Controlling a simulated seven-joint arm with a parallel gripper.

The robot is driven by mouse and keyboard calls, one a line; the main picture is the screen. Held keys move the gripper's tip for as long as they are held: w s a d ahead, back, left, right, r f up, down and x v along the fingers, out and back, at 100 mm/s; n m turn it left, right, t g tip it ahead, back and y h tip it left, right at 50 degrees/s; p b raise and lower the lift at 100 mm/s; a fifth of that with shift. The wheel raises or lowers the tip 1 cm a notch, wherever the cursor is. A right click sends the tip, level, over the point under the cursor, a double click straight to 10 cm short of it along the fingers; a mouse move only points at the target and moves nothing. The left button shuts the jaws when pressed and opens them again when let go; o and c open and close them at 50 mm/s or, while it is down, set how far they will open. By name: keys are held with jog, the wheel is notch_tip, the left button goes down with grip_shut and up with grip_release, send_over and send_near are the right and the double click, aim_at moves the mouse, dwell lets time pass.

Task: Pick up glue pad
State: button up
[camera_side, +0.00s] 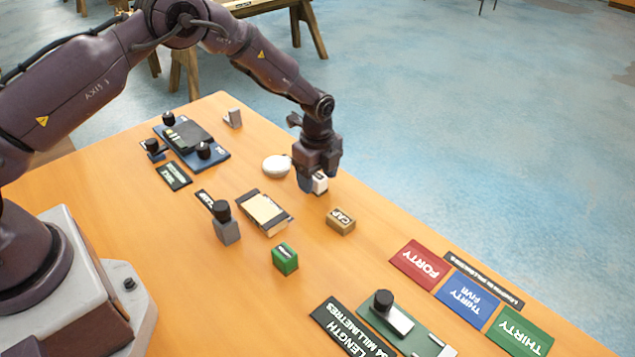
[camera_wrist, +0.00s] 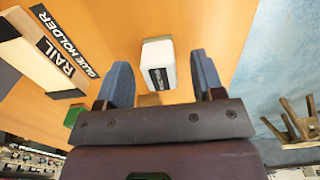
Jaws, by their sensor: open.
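A small white block (camera_side: 320,183) with a black label stands near the far edge of the table; I take it for the glue pad, but its lettering is too small to read. My gripper (camera_side: 318,180) is over it, pointing down, and partly hides it in the side view. In the wrist view the white block (camera_wrist: 158,64) lies between the two blue fingers of my open gripper (camera_wrist: 162,72).
A round white disc (camera_side: 276,166) lies left of my gripper. The rail piece (camera_side: 263,210) with its glue holder label (camera_wrist: 85,62), a tan CAP block (camera_side: 341,221) and a green block (camera_side: 285,259) stand nearby. The coloured number cards (camera_side: 420,264) lie right.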

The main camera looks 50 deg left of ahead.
aim_at(317, 176)
jog(key=shift+f, duration=0.35)
jog(key=c, duration=1)
jog(key=shift+r, duration=0.1)
jog(key=shift+r, duration=0.5)
notch_tip(317, 176, up, 3)
jog(key=shift+s+f, duration=0.1)
jog(key=shift+f, duration=0.1)
jog(key=s+r, duration=0.9)
jog(key=s, duration=0.4)
jog(key=shift+s+a+r, duration=0.15)
jog(key=shift+s, duration=0.25)
